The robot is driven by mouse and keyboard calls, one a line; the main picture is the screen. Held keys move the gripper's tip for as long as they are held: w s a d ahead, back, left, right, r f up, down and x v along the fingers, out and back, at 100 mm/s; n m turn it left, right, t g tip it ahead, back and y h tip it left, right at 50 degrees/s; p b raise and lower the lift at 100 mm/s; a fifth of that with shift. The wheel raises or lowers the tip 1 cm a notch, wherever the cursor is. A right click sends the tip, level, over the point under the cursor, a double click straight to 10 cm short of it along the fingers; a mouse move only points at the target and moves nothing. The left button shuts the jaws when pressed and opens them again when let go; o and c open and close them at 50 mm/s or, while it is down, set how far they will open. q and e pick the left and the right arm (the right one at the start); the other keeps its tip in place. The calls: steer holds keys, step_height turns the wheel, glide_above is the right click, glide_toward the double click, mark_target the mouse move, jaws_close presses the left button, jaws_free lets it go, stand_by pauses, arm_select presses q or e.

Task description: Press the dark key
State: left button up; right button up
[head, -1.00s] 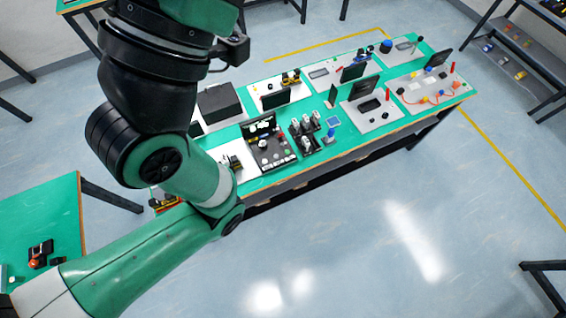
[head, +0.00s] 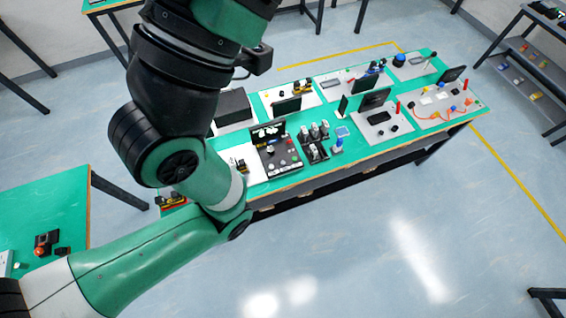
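A black control panel (head: 276,163) with several small buttons and a dark upright screen (head: 268,133) stands near the front edge of the long green table (head: 306,168). Its keys are too small to tell which one is the dark key. A large green and black arm of mine fills the left of the head view and covers the table's left end. Neither gripper shows in the head view, so I cannot tell their state or how far they are from the panel.
Dark devices (head: 313,143) stand right of the panel, beside a small blue item (head: 338,145). Several grey boards with screens and parts fill the rest of the table. Another green table (head: 45,205) is at lower left. The floor in front (head: 360,240) is clear.

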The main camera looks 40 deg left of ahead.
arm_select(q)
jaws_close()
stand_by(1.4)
